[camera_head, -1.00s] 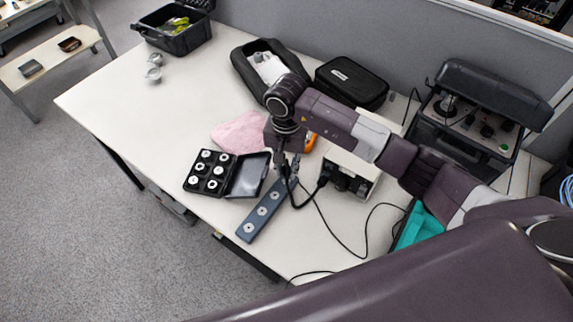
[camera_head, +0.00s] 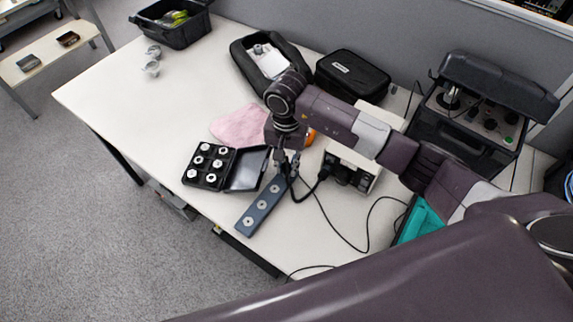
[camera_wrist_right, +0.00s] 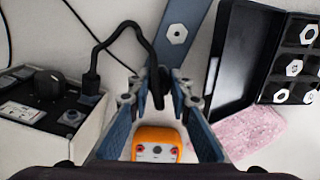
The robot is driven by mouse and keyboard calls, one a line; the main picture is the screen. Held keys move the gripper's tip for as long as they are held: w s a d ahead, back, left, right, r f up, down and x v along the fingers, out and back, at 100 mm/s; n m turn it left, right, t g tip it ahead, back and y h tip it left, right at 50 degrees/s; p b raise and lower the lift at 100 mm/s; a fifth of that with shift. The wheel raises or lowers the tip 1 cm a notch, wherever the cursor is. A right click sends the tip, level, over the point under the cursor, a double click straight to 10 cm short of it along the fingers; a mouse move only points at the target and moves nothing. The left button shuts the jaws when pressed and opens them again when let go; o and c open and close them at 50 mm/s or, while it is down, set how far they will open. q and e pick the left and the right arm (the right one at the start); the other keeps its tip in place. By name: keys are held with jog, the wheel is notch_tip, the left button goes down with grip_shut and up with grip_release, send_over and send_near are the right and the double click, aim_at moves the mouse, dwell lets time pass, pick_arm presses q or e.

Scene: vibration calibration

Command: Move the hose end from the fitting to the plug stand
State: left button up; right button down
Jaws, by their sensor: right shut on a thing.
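My right gripper (camera_head: 287,170) is shut on the end of a black hose (camera_head: 298,195). In the right wrist view the fingertips (camera_wrist_right: 158,88) close around the hose end (camera_wrist_right: 155,72). The hose arcs back to a black connector (camera_wrist_right: 91,84) on a light instrument box (camera_wrist_right: 55,115). The blue-grey plug stand (camera_head: 262,205) is a long bar with several pale hexagonal inserts, and its upper end lies below the gripper. It also shows in the right wrist view (camera_wrist_right: 190,12). Whether the hose end touches the stand cannot be told. My left gripper is not in view.
An open black case (camera_head: 245,170) with pale nuts lies left of the stand, near a pink cloth (camera_head: 239,125). An orange device (camera_wrist_right: 157,141) is close to the fingers. A thin cable (camera_head: 360,249) crosses the right side.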

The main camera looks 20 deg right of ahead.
jog(key=shift+f+b, duration=0.4)
jog(key=shift+b, duration=0.55)
dwell(1.9)
jog(key=c, duration=1.7)
grip_release()
jog(key=shift+r, duration=0.15)
jog(key=shift+r+p, duration=1.25)
jog(key=shift+r, duration=1.15)
